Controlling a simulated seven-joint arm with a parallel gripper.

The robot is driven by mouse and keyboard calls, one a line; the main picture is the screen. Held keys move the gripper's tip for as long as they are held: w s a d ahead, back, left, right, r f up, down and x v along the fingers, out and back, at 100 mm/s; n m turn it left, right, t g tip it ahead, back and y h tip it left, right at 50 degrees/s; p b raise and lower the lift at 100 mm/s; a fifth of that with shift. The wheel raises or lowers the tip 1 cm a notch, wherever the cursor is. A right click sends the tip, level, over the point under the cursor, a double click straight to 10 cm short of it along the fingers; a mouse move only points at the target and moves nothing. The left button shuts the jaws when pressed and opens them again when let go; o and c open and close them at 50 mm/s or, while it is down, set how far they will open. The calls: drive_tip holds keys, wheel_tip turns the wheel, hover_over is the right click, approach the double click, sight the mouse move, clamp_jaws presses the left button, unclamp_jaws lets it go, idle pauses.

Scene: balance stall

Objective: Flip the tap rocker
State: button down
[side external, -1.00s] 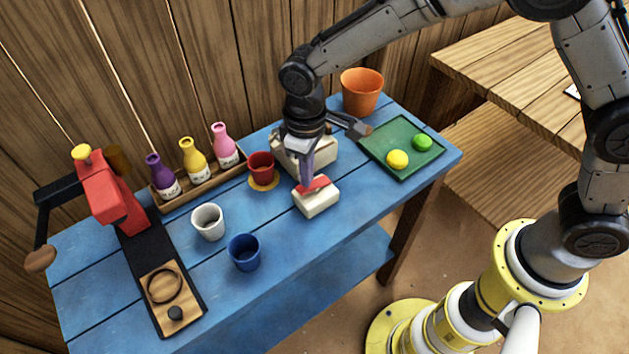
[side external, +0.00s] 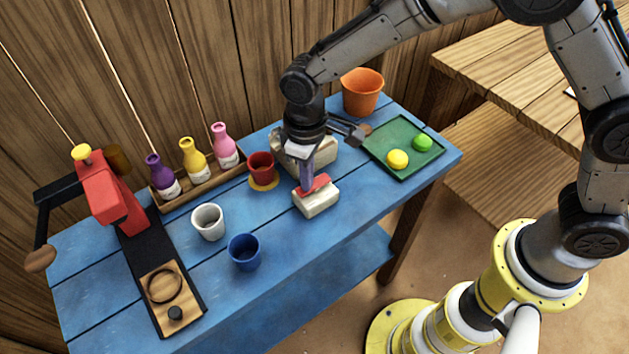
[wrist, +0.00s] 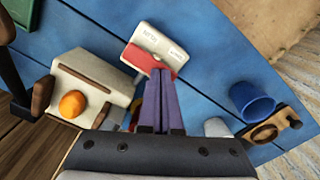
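The tap rocker is a red rocker (side external: 319,184) on a cream block (side external: 316,204) near the front edge of the blue table. In the wrist view the red rocker (wrist: 146,58) lies along the near side of the block (wrist: 157,40), whose white face carries small dark lettering too small to read. My gripper (side external: 305,189) points down with its purple fingers at the rocker's left end. In the wrist view the fingers (wrist: 160,71) lie side by side, shut with nothing between them, their tips at the red part. I cannot tell whether they touch it.
A cream box (wrist: 98,78) with an orange knob (wrist: 72,104) stands close behind my gripper. A red cup (side external: 261,166), white cup (side external: 208,222) and blue cup (side external: 244,253) stand to the left. A green tray (side external: 380,143) with two balls lies right. Bare table lies before the block.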

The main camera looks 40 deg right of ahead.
drive_tip(key=shift+f, duration=0.15)
drive_tip(key=shift+r, duration=3.55)
